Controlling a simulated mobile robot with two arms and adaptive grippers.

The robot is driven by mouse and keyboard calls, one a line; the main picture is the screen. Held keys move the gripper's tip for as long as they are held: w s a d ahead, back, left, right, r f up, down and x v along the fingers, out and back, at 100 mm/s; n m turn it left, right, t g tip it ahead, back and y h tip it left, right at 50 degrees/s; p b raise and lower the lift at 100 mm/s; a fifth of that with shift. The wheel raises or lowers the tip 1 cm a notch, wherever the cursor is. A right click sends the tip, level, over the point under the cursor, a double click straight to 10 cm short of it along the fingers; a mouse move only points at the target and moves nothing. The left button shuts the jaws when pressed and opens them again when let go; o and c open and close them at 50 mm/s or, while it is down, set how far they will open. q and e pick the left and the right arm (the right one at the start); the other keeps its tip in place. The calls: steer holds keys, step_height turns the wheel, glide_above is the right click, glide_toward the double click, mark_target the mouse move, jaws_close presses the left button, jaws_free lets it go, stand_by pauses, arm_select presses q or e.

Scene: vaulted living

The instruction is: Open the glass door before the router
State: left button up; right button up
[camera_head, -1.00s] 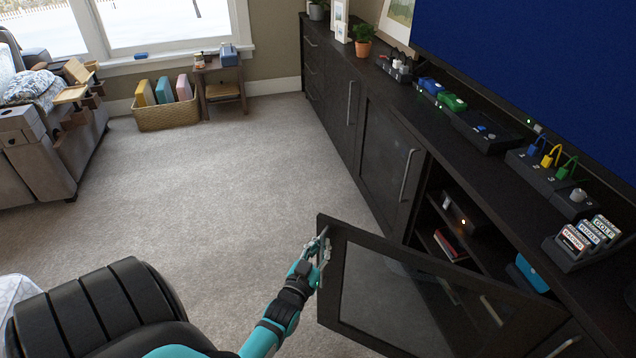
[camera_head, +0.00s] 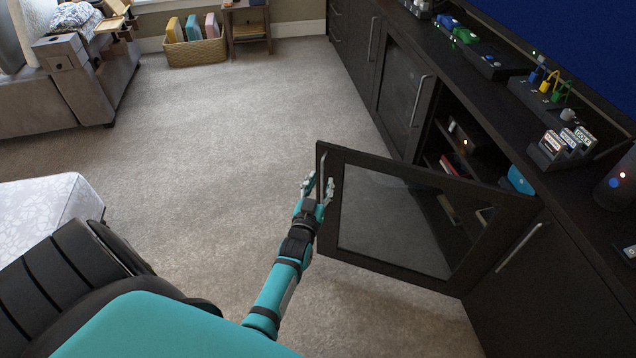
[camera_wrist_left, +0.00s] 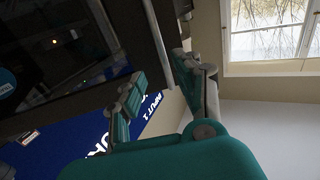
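The glass door (camera_head: 395,222), a dark frame around a pane, stands swung out from the cabinet, hinged on its right side. Its metal handle (camera_head: 323,168) is at the free left edge. My left gripper (camera_head: 319,188) is at this handle with its fingers apart, one on either side of the door's edge region. In the left wrist view the fingers (camera_wrist_left: 158,88) also stand apart; whether they touch the handle is unclear. The router, seemingly the black box with an orange light (camera_head: 466,143), sits on the upper shelf behind the opening. My right gripper is out of view.
Red books (camera_head: 453,164) and a blue item (camera_head: 519,181) are inside the cabinet. A closed door (camera_head: 505,275) adjoins on the right. Carpet (camera_head: 210,150) is clear left of the door. A patterned white seat (camera_head: 45,215) stands at left.

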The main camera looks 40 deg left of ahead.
arm_select(q)
steer(key=v, duration=0.6)
steer(key=shift+s+f, duration=0.4)
steer(key=shift+s, duration=0.05)
steer(key=shift+a, duration=0.1)
